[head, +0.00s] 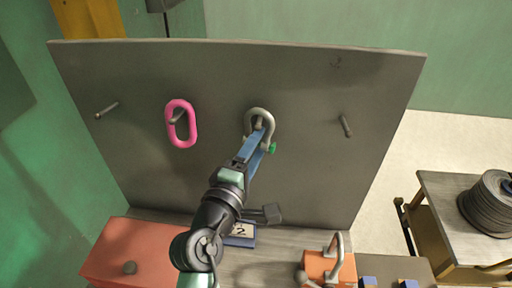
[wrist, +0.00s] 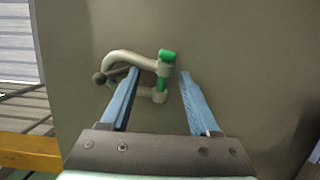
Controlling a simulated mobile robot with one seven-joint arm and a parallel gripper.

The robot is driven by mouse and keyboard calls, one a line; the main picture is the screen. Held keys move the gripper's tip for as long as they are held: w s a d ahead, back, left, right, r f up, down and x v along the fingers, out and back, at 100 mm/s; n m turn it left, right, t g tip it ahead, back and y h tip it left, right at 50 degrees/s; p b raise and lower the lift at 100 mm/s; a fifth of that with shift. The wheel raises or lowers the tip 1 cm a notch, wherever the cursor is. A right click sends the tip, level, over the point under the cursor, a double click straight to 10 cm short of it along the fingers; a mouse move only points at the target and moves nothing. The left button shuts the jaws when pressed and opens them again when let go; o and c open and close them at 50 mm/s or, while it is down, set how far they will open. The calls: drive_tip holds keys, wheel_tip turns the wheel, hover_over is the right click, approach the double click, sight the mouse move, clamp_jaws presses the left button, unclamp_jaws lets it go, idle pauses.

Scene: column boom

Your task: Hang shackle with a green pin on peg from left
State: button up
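The grey shackle (head: 259,113) with a green pin (head: 272,148) hangs on the third peg from the left of an upright grey board. In the wrist view the shackle (wrist: 125,56) shows its bow at left and its green pin (wrist: 162,82) at right. The peg (wrist: 100,78) passes through its opening. My gripper (head: 264,126) is at the shackle. In the wrist view my gripper (wrist: 159,73) is open, its blue fingers apart with the pin side between them. I see no firm grip; whether a finger touches the shackle I cannot tell.
The board (head: 220,80) also bears a bare far-left peg (head: 106,110), a second peg with a pink link (head: 181,139), and a bare far-right peg (head: 346,126). Below are a red box (head: 130,250) and an orange padlock-like block (head: 322,265). A cable spool (head: 488,205) stands at right.

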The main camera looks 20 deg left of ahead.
drive_tip(key=shift+s+f, duration=0.1)
drive_tip(key=shift+f, duration=0.05)
drive_tip(key=shift+s, duration=0.3)
drive_tip(key=s+b, duration=0.4)
drive_tip(key=s, duration=0.8)
drive_tip(key=w+d+r+m+t, duration=0.25)
drive_tip(key=d+r+m, duration=0.2)
drive_tip(key=r, duration=0.35)
drive_tip(key=w+d+r+m+t, duration=0.1)
drive_tip(key=w+d+r+m, duration=0.3)
drive_tip(key=r, duration=0.5)
drive_tip(key=s+d+r+m+t, duration=0.2)
drive_tip(key=d+r+m, duration=0.1)
drive_tip(key=r, duration=0.3)
drive_tip(key=s+d+r+m+t, duration=0.2)
drive_tip(key=s+d+r+m, duration=0.1)
drive_tip(key=r, duration=0.4)
drive_tip(key=s+d+r+m+t, duration=0.2)
drive_tip(key=s+d+r+m, duration=0.1)
drive_tip(key=r, duration=0.3)
drive_tip(key=shift+s+r+m, duration=0.2)
drive_tip(key=shift+r+m, duration=0.1)
drive_tip(key=shift+m, duration=0.05)
